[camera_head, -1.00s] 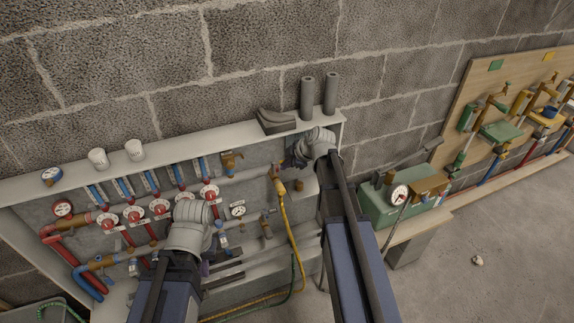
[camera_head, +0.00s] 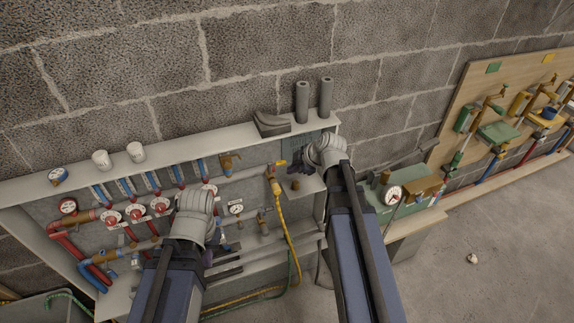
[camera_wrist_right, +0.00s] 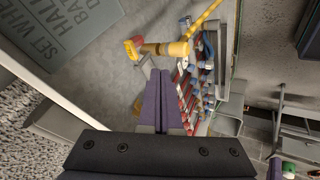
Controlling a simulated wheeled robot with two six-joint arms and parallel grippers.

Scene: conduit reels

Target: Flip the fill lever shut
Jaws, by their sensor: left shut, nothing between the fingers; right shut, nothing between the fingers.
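The fill valve (camera_head: 274,178) is a brass fitting on the wall panel with a yellow hose on it. In the right wrist view the valve body (camera_wrist_right: 165,48) is brass and yellow, and a red-ended handle (camera_wrist_right: 134,49), which looks like the fill lever, sticks out to its left. My right gripper (camera_wrist_right: 160,73) has its purple fingers together and empty, with tips just below the valve in that view; contact cannot be told. In the head view the right gripper (camera_head: 296,168) is partly hidden by its wrist. My left gripper (camera_head: 208,257) is shut, low before the panel, mostly hidden.
The yellow hose (camera_head: 290,235) hangs down right of the valve. A grey sign (camera_wrist_right: 62,38) is on the panel near the red handle. Red valve wheels (camera_head: 136,214) and gauges lie to the left. A small shelf (camera_head: 305,184) is close to the right gripper.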

